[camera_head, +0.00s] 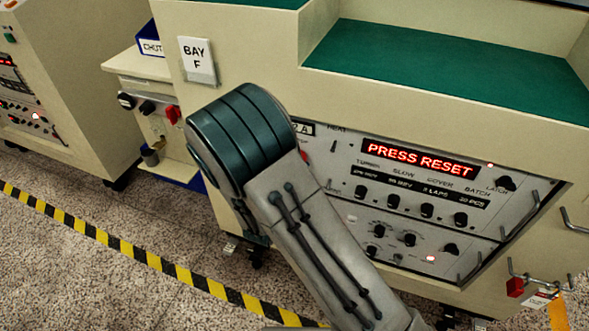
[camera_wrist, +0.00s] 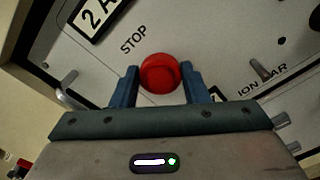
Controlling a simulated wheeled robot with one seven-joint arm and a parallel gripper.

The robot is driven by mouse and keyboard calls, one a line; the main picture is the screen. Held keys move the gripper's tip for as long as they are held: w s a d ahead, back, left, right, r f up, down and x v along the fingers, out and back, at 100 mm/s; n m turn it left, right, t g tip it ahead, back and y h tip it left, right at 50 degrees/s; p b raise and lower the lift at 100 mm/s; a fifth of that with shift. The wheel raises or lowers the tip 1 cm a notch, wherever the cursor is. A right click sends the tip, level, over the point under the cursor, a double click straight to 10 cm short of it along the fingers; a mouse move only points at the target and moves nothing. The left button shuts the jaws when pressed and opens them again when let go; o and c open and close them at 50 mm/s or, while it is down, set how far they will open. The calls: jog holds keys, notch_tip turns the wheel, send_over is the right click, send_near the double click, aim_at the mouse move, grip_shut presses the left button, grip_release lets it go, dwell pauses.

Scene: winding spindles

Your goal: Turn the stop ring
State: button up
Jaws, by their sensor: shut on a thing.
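The red round stop button (camera_wrist: 160,73) shows in the wrist view on a pale panel, next to the printed word STOP. My gripper (camera_wrist: 159,78) has one blue finger on each side of it and is shut on it. A separate ring around the button cannot be made out. In the head view my arm covers the gripper and most of that part of the panel. The display (camera_head: 420,158) on the panel reads PRESS RESET in red.
Several black knobs (camera_head: 426,210) and metal handles sit on the panel right of my arm. In the wrist view a lever (camera_wrist: 262,70) stands right of the fingers and a metal handle (camera_wrist: 70,92) to the left. A BAY F sign (camera_head: 197,60) hangs above.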

jog(key=shift+m+b, duration=0.8)
jog(key=shift+m, duration=0.1)
jog(key=o, duration=1)
jog(key=p+v, duration=0.1)
jog(key=v, duration=1.3)
jog(key=shift+w+p, duration=0.1)
jog(key=shift+p, duration=0.2)
